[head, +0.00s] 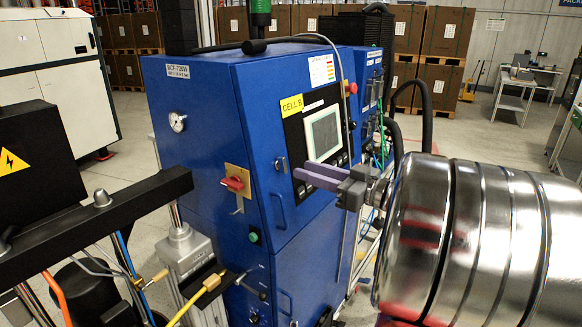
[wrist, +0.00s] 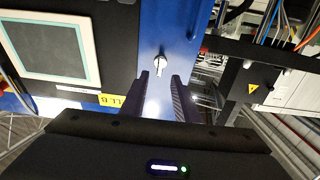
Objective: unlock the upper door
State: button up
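The upper door (head: 295,120) is on the blue cabinet's front, with a screen panel and a yellow CELL label, and looks closed. A small silver lock (head: 281,163) sits near its left edge, and the lock shows in the wrist view (wrist: 159,65) just past the fingertips. A door handle (head: 277,210) is below it. My gripper (head: 304,176) is in front of the door, to the right of the lock in the head view. In the wrist view my gripper (wrist: 160,75) is open and empty, its two dark fingers apart on either side of the lock's line.
A red rotary switch (head: 235,184) is on the cabinet's left side. A dark beam (head: 100,213) with cables and hoses is at the left. Boxes (head: 430,50) are stacked behind.

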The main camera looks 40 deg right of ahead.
aim_at(286, 164)
jog(key=shift+x, duration=2.8)
